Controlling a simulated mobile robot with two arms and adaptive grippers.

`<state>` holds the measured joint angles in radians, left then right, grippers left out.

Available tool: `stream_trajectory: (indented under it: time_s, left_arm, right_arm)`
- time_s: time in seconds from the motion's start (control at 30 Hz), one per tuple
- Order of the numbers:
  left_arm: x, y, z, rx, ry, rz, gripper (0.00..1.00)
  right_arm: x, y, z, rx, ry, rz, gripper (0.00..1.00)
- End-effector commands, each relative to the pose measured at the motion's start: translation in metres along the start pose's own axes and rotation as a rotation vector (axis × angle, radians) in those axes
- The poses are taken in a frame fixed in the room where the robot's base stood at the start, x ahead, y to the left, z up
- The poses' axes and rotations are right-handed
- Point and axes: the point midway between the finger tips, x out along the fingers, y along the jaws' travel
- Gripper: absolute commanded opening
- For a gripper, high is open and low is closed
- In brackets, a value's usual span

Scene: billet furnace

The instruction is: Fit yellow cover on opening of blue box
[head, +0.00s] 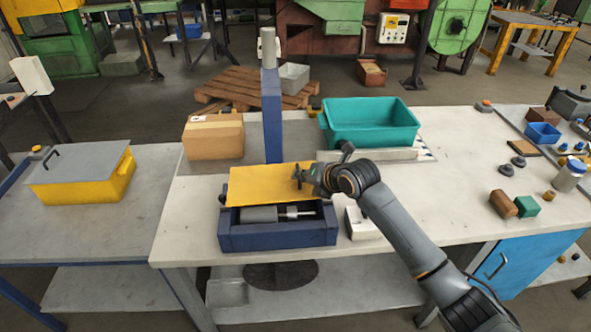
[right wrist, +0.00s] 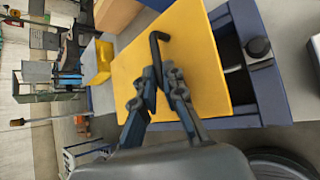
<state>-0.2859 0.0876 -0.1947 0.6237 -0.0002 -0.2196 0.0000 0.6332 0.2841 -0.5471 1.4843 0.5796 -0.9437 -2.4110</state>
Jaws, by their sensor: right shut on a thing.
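The yellow cover (head: 262,185) is a flat plate over the back part of the blue box (head: 278,238). The front of the box's opening is uncovered and shows a grey cylinder with a rod. I cannot tell whether the cover touches the rim. My right gripper (head: 304,175) is at the cover's right end. In the right wrist view, its fingers (right wrist: 162,88) are shut on a black bent handle (right wrist: 157,46) on the cover (right wrist: 198,62). The box (right wrist: 262,92) shows beyond the cover's edge. My left gripper is not in view.
A blue post (head: 271,115) rises just behind the cover. A cardboard box (head: 213,138) stands behind left and a teal bin (head: 368,122) behind right. A white block (head: 361,224) is right of the blue box, below my arm.

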Motion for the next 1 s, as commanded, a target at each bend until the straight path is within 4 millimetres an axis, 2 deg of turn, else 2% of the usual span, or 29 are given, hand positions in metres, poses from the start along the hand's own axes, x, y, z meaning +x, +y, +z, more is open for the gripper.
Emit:
stream_trajectory:
  time_s: [0.3,0.4,0.77,1.0]
  left_arm:
    - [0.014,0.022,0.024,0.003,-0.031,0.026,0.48]
    - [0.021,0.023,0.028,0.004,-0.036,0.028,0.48]
    - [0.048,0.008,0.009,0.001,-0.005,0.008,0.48]
    - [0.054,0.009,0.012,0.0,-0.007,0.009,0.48]
  right_arm:
    - [0.011,-0.01,-0.011,0.001,-0.003,0.003,0.0]
    - [0.016,-0.015,-0.017,0.002,-0.003,0.003,0.0]
    - [0.036,-0.035,-0.036,-0.001,-0.005,0.002,0.0]
    - [0.042,-0.04,-0.042,0.0,-0.004,0.003,0.0]
